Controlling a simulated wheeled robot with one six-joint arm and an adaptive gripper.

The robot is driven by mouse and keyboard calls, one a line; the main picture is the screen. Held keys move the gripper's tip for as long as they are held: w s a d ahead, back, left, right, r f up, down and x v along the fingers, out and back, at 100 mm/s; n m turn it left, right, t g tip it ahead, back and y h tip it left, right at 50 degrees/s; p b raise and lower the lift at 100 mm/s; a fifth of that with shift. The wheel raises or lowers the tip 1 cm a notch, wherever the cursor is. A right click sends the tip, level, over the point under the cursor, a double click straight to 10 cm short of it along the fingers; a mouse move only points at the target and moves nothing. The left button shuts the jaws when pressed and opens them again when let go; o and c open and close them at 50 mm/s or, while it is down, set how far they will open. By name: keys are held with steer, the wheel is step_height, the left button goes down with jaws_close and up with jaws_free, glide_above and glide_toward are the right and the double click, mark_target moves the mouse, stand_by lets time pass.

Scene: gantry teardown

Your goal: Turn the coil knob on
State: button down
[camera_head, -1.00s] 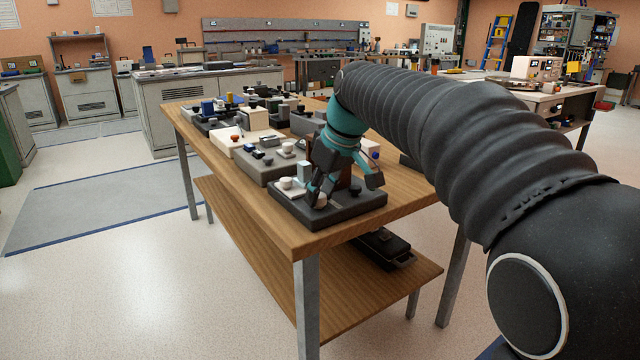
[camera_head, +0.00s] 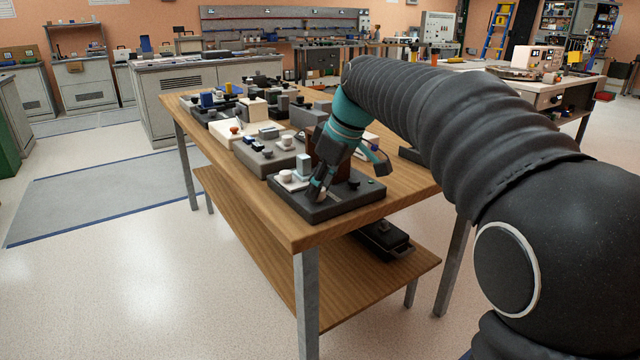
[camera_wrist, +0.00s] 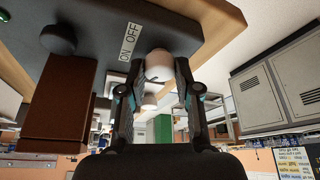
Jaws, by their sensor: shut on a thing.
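A dark grey unit (camera_head: 335,208) lies on the near corner of the wooden table. In the wrist view, a round white knob (camera_wrist: 160,64) sits on its dark panel, next to a white label (camera_wrist: 129,41) reading ON and OFF. My gripper (camera_wrist: 160,72) has one finger on each side of this knob and is shut on it. In the head view, my gripper (camera_head: 319,192) reaches down onto the unit and largely hides the knob. I take it for the coil knob. The knob's pointing direction is not clear.
A black knob (camera_wrist: 59,39) and a brown block (camera_wrist: 62,95) stand beside the label on the same panel. A white round part (camera_head: 286,176) sits at the unit's left. Several other devices crowd the table behind. A black case (camera_head: 383,238) lies on the lower shelf.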

steer(key=c, duration=0.8)
jaws_free()
steer(key=shift+a+f, duration=0.1)
steer(key=v, duration=1.2)
steer(key=shift+w, duration=0.1)
